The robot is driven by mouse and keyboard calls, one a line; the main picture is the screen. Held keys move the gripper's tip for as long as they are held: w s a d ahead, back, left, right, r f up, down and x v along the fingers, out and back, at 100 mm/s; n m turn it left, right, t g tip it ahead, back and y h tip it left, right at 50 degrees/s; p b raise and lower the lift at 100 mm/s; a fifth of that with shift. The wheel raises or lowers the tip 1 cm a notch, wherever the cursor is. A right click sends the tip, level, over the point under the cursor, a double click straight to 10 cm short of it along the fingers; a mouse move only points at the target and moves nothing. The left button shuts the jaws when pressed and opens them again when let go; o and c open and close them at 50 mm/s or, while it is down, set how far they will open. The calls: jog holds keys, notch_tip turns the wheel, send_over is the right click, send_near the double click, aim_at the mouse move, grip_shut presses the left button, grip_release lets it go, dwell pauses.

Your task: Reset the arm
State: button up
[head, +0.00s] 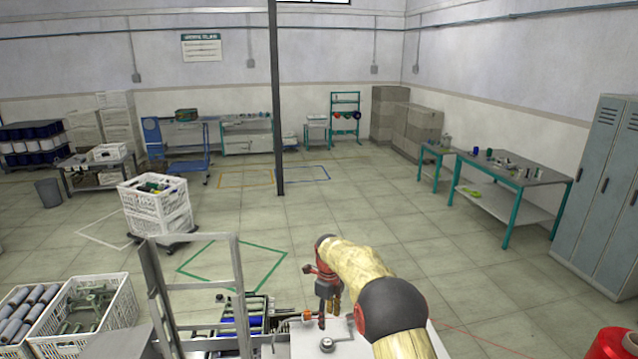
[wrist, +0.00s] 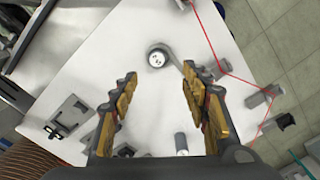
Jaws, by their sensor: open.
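My arm reaches forward from the lower right of the head view. My gripper (head: 328,312) points down over a white machine table (head: 285,349). In the wrist view my gripper (wrist: 158,92) is open, with its two yellow-and-dark fingers apart and nothing between them. Below the fingers, on the white table top (wrist: 133,60), a round metal piece with a white face (wrist: 157,58) shows just beyond the fingertips. A small grey cylinder (wrist: 181,143) stands on the table between the finger bases.
A red thread (wrist: 208,38) runs along the table's right side, past small brackets (wrist: 262,96). A metal frame (head: 240,290) stands left of my gripper. White crates (head: 122,310) with spools stand at lower left. Open floor (head: 370,210) lies beyond, with a dark post (head: 275,110) in it.

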jog(key=s+d+n+t+b, duration=0.1)
jog(key=s+d+n+b, duration=0.4)
jog(key=s, duration=1.1)
jog(key=s+d+r+n+t+b, duration=0.1)
jog(key=s+d+n+b, duration=0.4)
jog(key=s+n+b, duration=0.6)
jog(key=s+d+r+n+t+b, duration=0.1)
jog(key=s+d+n+t+b, duration=0.2)
jog(key=s, duration=1.9)
jog(key=d+n+b, duration=0.3)
jog(key=n+b, duration=0.2)
jog(key=shift+b, duration=0.35)
jog(key=shift+c, duration=0.3)
